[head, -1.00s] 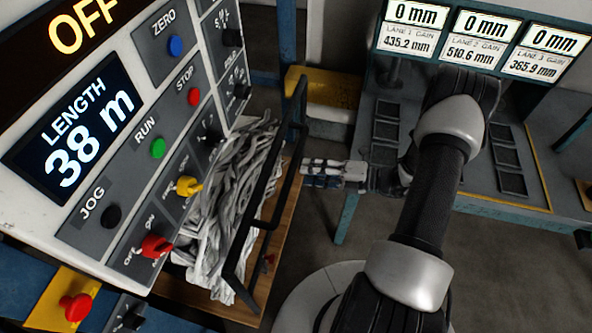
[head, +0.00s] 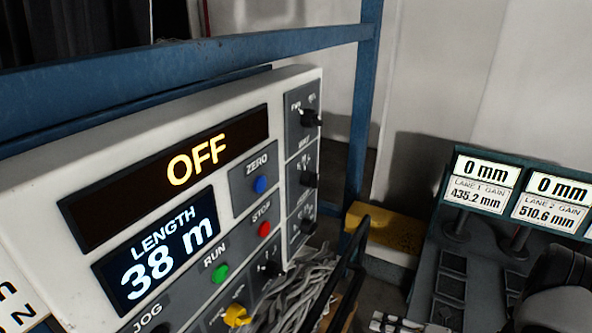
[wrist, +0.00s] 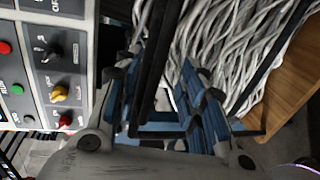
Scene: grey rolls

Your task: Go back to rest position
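My gripper (wrist: 160,70) shows in the wrist view with its two blue-padded fingers apart. Nothing is gripped between them. Black bars of a frame (wrist: 168,45) cross the view in the gap; I cannot tell how near they are to the fingertips. In the head view only a small part of my gripper (head: 402,326) shows at the bottom edge, and part of my arm is at the lower right. The white control panel (head: 45,190) reads OFF and LENGTH 38 m.
Grey strands (wrist: 250,45) lie beyond the black frame, beside a wooden board (wrist: 295,80). Panel knobs, including a yellow one (wrist: 59,93), are left of my gripper. A blue rail (head: 180,75) crosses the head view. Lane displays (head: 477,184) read 0 mm.

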